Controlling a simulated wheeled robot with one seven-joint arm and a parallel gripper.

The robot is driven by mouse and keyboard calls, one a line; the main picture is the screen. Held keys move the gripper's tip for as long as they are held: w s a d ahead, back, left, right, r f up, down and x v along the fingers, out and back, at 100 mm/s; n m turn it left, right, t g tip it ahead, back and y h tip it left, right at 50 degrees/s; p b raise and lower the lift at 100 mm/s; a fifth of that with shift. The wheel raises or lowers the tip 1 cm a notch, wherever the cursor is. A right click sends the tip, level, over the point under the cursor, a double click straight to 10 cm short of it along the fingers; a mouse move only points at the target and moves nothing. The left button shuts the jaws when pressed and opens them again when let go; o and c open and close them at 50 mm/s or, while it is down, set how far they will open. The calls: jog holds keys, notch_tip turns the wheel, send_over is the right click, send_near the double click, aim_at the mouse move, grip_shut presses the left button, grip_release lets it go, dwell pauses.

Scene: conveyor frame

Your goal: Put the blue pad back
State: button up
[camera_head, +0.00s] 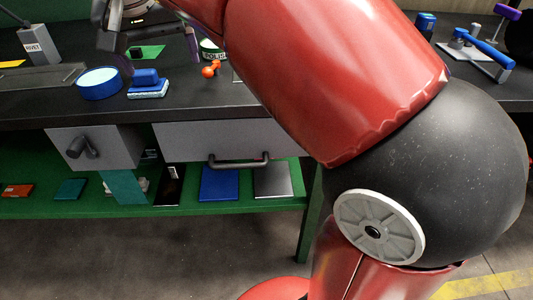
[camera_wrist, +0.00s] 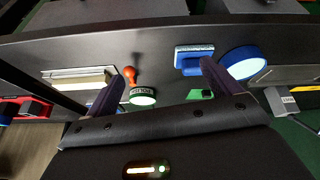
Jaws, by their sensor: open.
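Several blue things could be the blue pad, and I cannot tell which it is. A blue block with a pale, layered base (camera_head: 148,84) sits on the dark bench, and it also shows in the wrist view (camera_wrist: 194,60). A round blue piece with a pale top (camera_head: 99,83) lies left of it in the head view and also shows in the wrist view (camera_wrist: 243,63). A flat blue panel (camera_head: 220,184) is on the green lower shelf. My gripper (camera_head: 160,63) is open and empty above the bench; its spread purple fingers show in the wrist view (camera_wrist: 162,70).
An orange-handled stamp (camera_head: 209,70) stands near the blue block, beside a labelled round tin (camera_head: 211,48). Grey drawers (camera_head: 227,140) hang under the bench (camera_head: 40,112).

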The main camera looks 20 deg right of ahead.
jog(key=s+d+f+n, duration=0.1)
jog(key=s+d+f, duration=0.5)
jog(key=s+f, duration=0.2)
jog(key=s+d+f+n+y, duration=0.1)
jog(key=s+d+f, duration=0.5)
jog(key=s+f, duration=0.3)
notch_tip(320, 180, down, 4)
jog(key=shift+f+t+y, duration=0.25)
jog(key=shift+t+y, duration=0.05)
jog(key=shift+t, duration=0.1)
